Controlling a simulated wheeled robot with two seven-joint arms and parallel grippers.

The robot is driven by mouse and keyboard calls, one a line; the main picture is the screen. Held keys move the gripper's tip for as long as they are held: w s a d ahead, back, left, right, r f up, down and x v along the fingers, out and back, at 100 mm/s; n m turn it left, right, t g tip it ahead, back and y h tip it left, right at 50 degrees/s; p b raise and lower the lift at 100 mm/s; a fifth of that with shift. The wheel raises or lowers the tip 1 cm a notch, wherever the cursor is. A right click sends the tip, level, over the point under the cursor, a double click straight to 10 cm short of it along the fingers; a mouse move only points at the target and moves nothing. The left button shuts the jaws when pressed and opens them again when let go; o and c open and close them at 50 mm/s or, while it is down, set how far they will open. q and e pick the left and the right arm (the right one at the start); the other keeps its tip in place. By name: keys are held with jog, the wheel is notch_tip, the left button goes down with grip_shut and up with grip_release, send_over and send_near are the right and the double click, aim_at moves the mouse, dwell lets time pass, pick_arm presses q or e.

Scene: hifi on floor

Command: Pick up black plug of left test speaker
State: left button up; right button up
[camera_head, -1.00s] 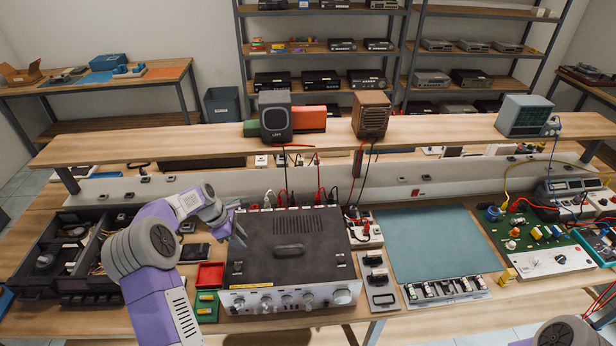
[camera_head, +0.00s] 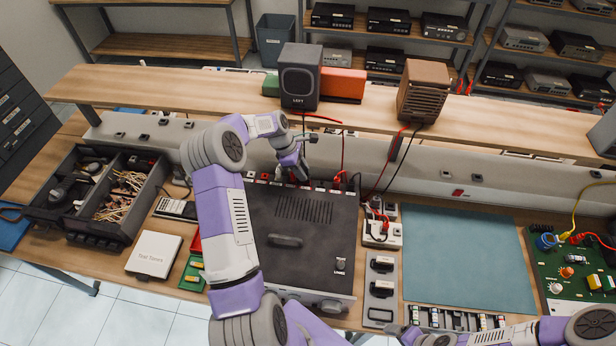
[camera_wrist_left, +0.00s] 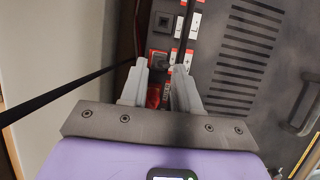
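The left test speaker (camera_head: 300,82) is a dark grey box marked LEFT on the raised shelf. A red wire (camera_head: 342,148) hangs behind the amplifier (camera_head: 300,235). My left gripper (camera_head: 302,170) is at the amplifier's rear edge, over its row of sockets. In the left wrist view, my left gripper (camera_wrist_left: 160,70) has its fingers apart. A dark square piece (camera_wrist_left: 162,58) shows between the fingertips, and a red plug (camera_wrist_left: 154,96) lies lower between the fingers. A black cable (camera_wrist_left: 70,92) runs left from there. I cannot tell which dark piece is the black plug.
A brown speaker (camera_head: 424,90) stands on the shelf to the right. Red plugs (camera_head: 339,178) and cables crowd the amplifier's rear right. A power strip (camera_head: 382,232) stands beside it. The teal mat (camera_head: 465,260) is bare. An open dark parts box (camera_head: 95,205) is at left.

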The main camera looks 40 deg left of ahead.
pick_arm(q)
jog(key=shift+x, duration=1.45)
jog(key=shift+w, duration=0.1)
grip_shut()
jog(key=shift+r, duration=0.1)
notch_tip(320, 180, up, 9)
jog(key=shift+w+d+f, duration=0.1)
jog(key=shift+w+d+r+x, duration=0.1)
jog(key=shift+d+x, duration=0.15)
jog(key=shift+x, duration=1.1)
jog(key=shift+w+d+r+x, duration=0.15)
jog(key=shift+d+x, duration=0.1)
jog(key=shift+x, duration=1.1)
jog(key=shift+w+d+r+x, duration=0.1)
jog(key=shift+d+x, duration=0.1)
jog(key=shift+x, duration=1.15)
